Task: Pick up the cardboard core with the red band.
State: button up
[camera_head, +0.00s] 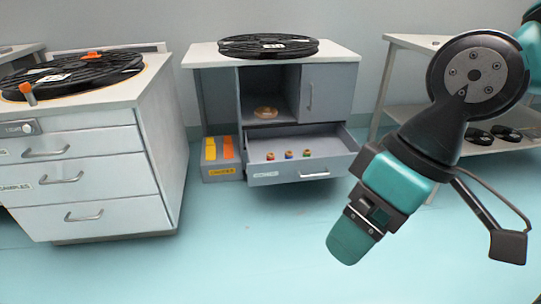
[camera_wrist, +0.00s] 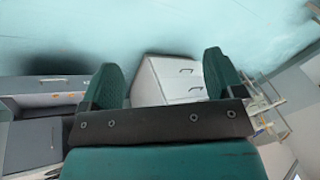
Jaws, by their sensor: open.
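Three small cardboard cores lie apart in the open lower drawer (camera_head: 335,146) of the middle cabinet. The left core (camera_head: 270,156) looks red, the middle core (camera_head: 289,155) bluish and the right core (camera_head: 307,153) greenish; they are too small to read the bands surely. My gripper (camera_head: 347,243) hangs in the air at the right, nearer to me than the drawer, its fingers pointing down and left. In the wrist view my gripper (camera_wrist: 163,70) shows two teal fingers wide apart with nothing between them. The drawer also shows at the left edge of that view (camera_wrist: 30,101).
A black reel (camera_head: 268,46) lies on the middle cabinet, with an orange ring (camera_head: 265,112) on its shelf. A bin (camera_head: 222,172) with yellow and orange items stands beside the drawer. A drawer unit (camera_head: 100,170) stands left, a shelf rack (camera_head: 400,95) right. The floor between is clear.

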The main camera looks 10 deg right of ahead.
aim_at(270, 157)
jog(key=u, duration=0.65)
jog(key=i, duration=1.1)
jog(key=u, duration=0.4)
jog(key=i, duration=0.8)
jog(key=z, duration=1.05)
jog(key=i, duration=0.8)
jog(key=z, duration=0.75)
